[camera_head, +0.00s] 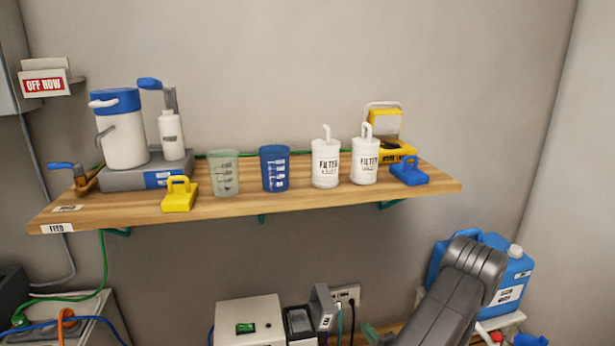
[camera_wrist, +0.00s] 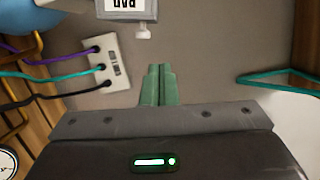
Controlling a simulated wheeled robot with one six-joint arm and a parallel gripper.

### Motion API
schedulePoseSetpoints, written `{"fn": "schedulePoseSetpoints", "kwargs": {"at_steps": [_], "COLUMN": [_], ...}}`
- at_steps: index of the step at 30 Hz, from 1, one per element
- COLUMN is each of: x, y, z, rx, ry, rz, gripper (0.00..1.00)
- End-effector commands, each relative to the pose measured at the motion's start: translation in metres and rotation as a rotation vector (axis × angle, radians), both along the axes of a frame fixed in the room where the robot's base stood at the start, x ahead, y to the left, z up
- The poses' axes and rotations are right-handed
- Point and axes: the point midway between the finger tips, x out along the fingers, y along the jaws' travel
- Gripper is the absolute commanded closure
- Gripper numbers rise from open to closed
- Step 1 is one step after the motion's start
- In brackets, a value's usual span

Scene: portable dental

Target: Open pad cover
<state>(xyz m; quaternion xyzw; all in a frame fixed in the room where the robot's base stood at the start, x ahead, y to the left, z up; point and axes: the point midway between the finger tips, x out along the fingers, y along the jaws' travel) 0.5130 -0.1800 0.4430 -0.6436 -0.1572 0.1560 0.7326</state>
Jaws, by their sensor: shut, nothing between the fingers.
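A grey-framed panel with a white label reading "PAD" upside down (camera_wrist: 122,6) is cut off at the top edge of the wrist view. A small pale knob or tab (camera_wrist: 143,33) sticks out below it. My gripper (camera_wrist: 159,68) has green fingers, pressed together and empty. Its tips are apart from the knob in the picture, just below it. In the head view a grey flap with a label (camera_head: 325,304) stands tilted beside a small dark-topped box (camera_head: 299,323); it seems to be the same panel. I cannot tell how far the cover is open.
A wall socket (camera_wrist: 107,62) with purple, teal and black cables is left of the fingers. A green bracket (camera_wrist: 280,77) is at right. Above, a wooden shelf (camera_head: 240,207) holds cups and bottles. A blue canister (camera_head: 510,280) stands at lower right.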

Motion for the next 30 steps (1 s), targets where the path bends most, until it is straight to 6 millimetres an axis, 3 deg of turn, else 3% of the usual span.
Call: {"fn": "schedulePoseSetpoints", "kwargs": {"at_steps": [15,21,30], "x": [0.079,0.079,0.079], "y": [0.039,0.05,0.052], "z": [0.0,0.004,0.003], "rx": [0.0,0.001,0.001], "ry": [-0.002,0.0,-0.001], "rz": [0.002,-0.004,-0.005], "gripper": [1.0,1.0,1.0]}}
